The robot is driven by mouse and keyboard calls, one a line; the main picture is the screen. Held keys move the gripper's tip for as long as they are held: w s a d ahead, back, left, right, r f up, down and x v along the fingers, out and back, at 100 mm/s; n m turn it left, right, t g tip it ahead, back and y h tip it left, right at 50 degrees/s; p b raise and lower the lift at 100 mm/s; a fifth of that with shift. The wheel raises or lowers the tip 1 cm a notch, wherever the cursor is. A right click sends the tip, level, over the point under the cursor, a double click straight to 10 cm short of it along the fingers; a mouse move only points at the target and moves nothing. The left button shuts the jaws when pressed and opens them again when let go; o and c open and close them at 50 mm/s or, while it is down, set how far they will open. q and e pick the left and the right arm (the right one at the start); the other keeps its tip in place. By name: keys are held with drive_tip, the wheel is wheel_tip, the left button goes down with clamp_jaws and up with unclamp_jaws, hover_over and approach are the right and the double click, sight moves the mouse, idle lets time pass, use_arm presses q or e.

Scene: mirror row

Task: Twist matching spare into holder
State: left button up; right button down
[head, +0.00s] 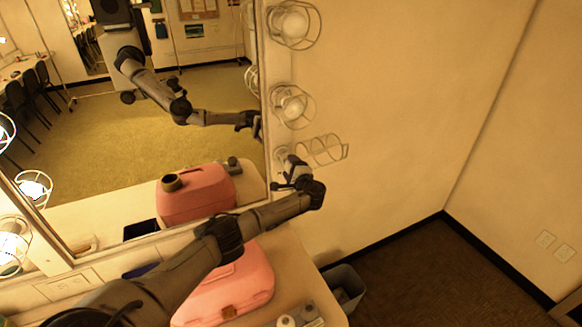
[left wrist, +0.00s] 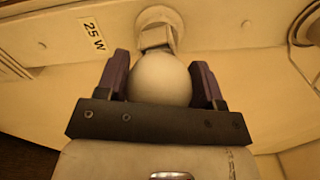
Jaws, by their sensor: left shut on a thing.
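My left gripper (head: 292,174) is at the lowest lamp position beside the mirror, and its fingers (left wrist: 161,84) are shut on a round white bulb (left wrist: 160,78). The bulb's base points at the round holder (left wrist: 157,18) on the mirror frame. The base overlaps the holder's mouth in the left wrist view; I cannot tell how deep it sits. A plate beside the holder reads "25 W" (left wrist: 93,36). The holder's wire cage (head: 324,149) is swung out to the right. My right gripper is not in view.
Two caged bulbs (head: 291,25) and (head: 291,104) sit above on the same frame. A pink case (head: 235,289) stands on the counter under my left arm, with small items (head: 306,312) at its right. A grey bin (head: 344,283) stands on the floor. The mirror (head: 215,75) reflects my arm.

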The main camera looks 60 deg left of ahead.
use_arm(q)
drive_tip(key=shift+r+m+p, duration=0.1)
drive_tip(key=shift+m+p, duration=0.45)
drive_tip(key=shift+m, duration=0.25)
drive_tip(key=o, duration=0.9)
drive_tip(key=shift+d, duration=0.1)
drive_tip(key=s+d+b, duration=0.1)
drive_tip(key=d+b, duration=0.2)
drive_tip(key=d, duration=1)
drive_tip(key=shift+s+d, duration=0.15)
drive_tip(key=shift+d, duration=0.15)
